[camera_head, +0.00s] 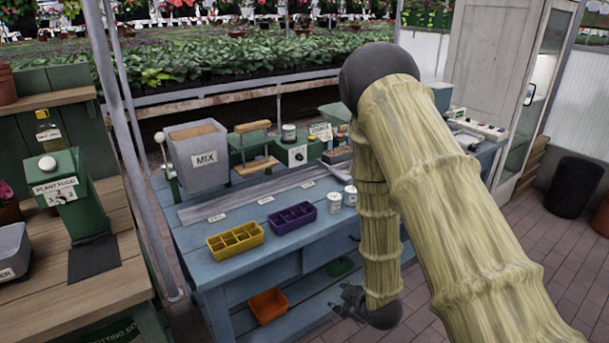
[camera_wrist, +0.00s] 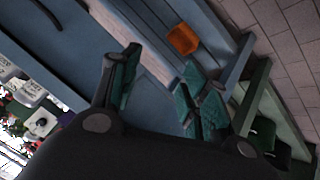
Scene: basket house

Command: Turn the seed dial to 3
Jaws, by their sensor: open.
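A green machine with a white plate and a small dark round knob (camera_head: 298,155) stands at the back of the blue bench. It may be the seed dial, but its marks are too small to read. My gripper (camera_head: 352,300) hangs low in front of the bench, well below and right of that knob, with my arm reaching down from the right. In the wrist view my gripper (camera_wrist: 158,88) has its teal-padded fingers apart, with nothing between them.
The blue bench (camera_head: 190,240) holds a grey MIX hopper (camera_head: 202,155), a yellow tray (camera_head: 236,250), a purple tray (camera_head: 306,226) and white cups (camera_head: 335,203). An orange bin (camera_head: 268,305) sits on its lower shelf. A green PLANT FOOD dispenser (camera_head: 72,205) stands left.

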